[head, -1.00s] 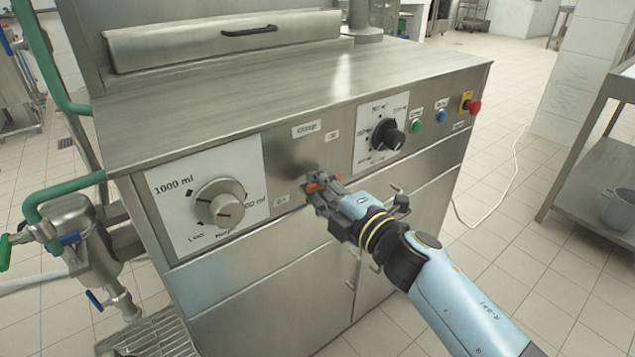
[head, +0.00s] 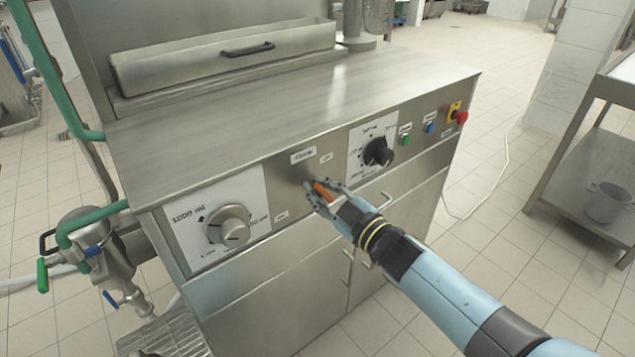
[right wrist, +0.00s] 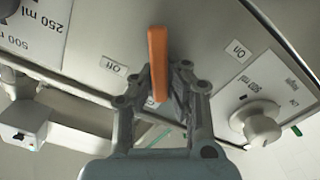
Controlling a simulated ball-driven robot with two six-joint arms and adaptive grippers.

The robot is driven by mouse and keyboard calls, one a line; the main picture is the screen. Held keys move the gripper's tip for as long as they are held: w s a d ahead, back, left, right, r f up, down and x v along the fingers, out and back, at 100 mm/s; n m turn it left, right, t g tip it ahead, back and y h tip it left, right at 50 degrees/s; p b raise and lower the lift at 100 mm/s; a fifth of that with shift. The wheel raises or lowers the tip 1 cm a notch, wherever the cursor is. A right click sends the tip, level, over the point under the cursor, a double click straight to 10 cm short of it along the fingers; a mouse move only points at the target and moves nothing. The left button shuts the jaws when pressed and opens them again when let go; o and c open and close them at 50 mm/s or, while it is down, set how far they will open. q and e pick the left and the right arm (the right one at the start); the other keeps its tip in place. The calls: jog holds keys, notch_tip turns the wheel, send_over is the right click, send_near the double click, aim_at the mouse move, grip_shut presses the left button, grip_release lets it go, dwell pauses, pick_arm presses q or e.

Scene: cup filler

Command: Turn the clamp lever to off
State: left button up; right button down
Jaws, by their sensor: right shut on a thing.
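The clamp lever is an orange bar (head: 323,190) on the steel front panel, between the two dials, below the label "Clamp" (head: 303,155). My right gripper (head: 327,191) is shut on the lever. In the right wrist view the lever (right wrist: 157,58) stands upright in the picture between my fingers (right wrist: 162,95). There the "Off" label (right wrist: 113,65) lies to its left, fairly near, and the "On" label (right wrist: 238,50) further to its right. The lever's pivot is hidden. My left gripper is not in view.
A large silver dial (head: 229,227) is left of the lever and a black dial (head: 378,152) right of it. Green (head: 405,140) and blue buttons and a red emergency stop (head: 460,117) are further right.

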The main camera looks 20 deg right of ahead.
jog(key=m, duration=0.1)
jog(key=m+p, duration=0.1)
jog(key=d+m+p, duration=0.1)
jog(key=shift+w+r+m, duration=0.15)
jog(key=shift+r+m, duration=0.15)
jog(key=shift+w+d+f+m+p, duration=0.1)
jog(key=shift+d+m+p, duration=0.2)
jog(key=shift+m, duration=0.5)
jog(key=shift+w+d+m+p, duration=0.1)
jog(key=shift+d+m+p, duration=0.15)
jog(key=shift+m, duration=0.55)
jog(key=c, duration=1.3)
grip_release()
jog(key=v, duration=1.2)
